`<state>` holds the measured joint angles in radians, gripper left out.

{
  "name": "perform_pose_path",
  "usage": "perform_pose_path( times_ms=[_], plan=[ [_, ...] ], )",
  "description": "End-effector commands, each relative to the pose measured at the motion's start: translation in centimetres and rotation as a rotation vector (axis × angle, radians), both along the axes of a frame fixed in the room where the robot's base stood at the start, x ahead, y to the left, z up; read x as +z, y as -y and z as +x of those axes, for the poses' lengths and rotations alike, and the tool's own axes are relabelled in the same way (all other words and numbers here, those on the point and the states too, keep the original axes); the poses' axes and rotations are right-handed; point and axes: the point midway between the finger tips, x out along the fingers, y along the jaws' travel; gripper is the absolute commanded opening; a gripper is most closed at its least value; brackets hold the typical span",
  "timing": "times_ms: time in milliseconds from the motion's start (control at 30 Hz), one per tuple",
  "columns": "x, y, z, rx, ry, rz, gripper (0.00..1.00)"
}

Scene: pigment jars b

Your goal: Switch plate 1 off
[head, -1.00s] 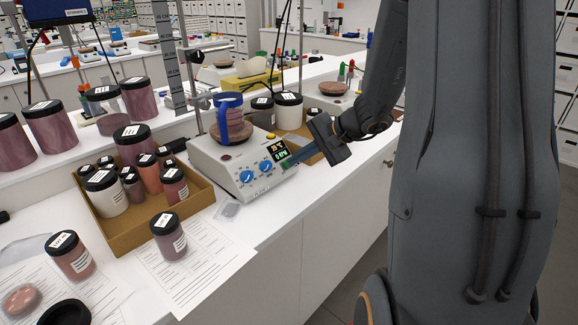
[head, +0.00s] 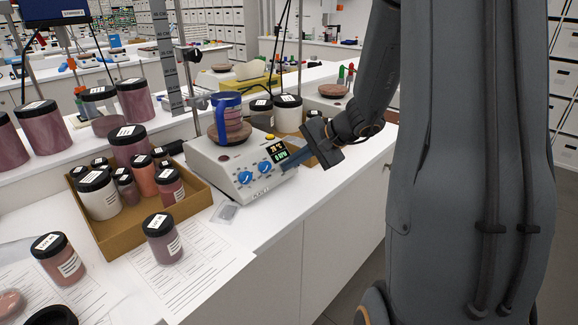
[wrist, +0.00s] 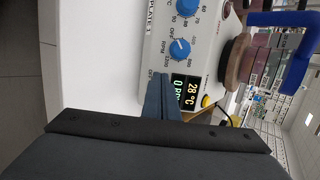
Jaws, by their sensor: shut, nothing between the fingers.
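Plate 1 (head: 215,163) is a white hotplate on the bench, with two blue knobs and a lit display on its front panel. In the wrist view its lettering reads PLATE 1. The lower-left knob (head: 245,178) and the upper-right knob (head: 265,167) stand beside the display (head: 282,153). In the wrist view the RPM knob (wrist: 180,48) is near my fingertips, and the display (wrist: 184,88) reads 28 °C with 0 on the other line. My gripper (wrist: 163,80) is shut and empty. Its fingertips are close to the panel by the display; contact cannot be told.
A blue-handled vessel (head: 228,112) stands on the plate's round top. A cardboard tray (head: 130,238) of jars lies to the left, with a loose jar (head: 162,238) in front. Another box with jars (head: 288,113) stands behind.

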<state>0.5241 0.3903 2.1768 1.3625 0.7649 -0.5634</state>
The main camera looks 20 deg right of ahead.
Motion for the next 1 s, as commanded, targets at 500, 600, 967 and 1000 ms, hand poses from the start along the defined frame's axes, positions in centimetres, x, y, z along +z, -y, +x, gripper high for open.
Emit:
perform_pose_path(
  times_ms=[500, 600, 967, 1000],
  plan=[
    [1.3, 0.6, -1.2, -0.001, 0.001, -0.001, 0.00],
    [2.0, 0.8, -1.7, -0.001, 0.001, -0.001, 0.00],
    [3.4, 1.6, -3.1, -0.002, 0.003, -0.002, 0.00],
    [3.8, 1.9, -3.4, -0.002, 0.003, -0.002, 0.00]
  ],
)
